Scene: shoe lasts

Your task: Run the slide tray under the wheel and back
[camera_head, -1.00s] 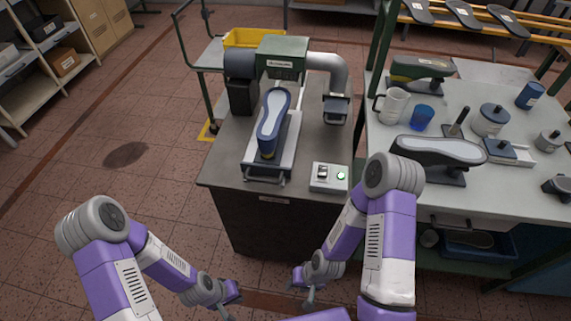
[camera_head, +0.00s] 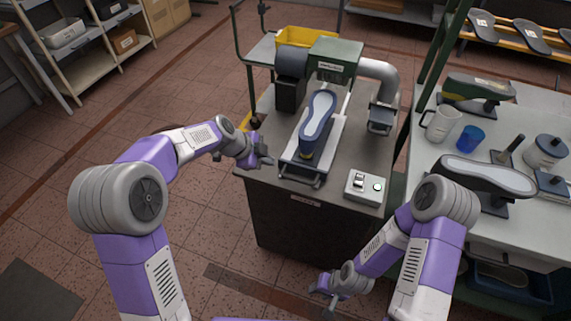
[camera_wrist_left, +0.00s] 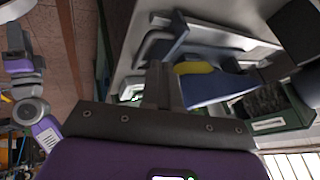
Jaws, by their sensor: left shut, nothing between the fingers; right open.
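The slide tray (camera_head: 291,157) is a light metal tray with a bar handle (camera_head: 299,180) at its near end. It lies on the grey machine bench and carries a blue shoe last with a pale sole (camera_head: 318,115). The wheel machine (camera_head: 333,58) stands behind, with a green housing over the tray's far end; the wheel itself is hidden. My left gripper (camera_head: 268,158) is shut and empty, just left of the tray's near end and apart from the handle. In the left wrist view its fingers (camera_wrist_left: 163,86) point toward the tray and last. My right gripper (camera_head: 325,296) is open, low in front of the bench.
A switch box (camera_head: 365,187) with a green light sits at the bench's near right corner. A grey duct (camera_head: 380,75) stands at the back right. The right-hand table holds a white mug (camera_head: 442,123), a blue cup (camera_head: 471,138) and another last (camera_head: 484,174).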

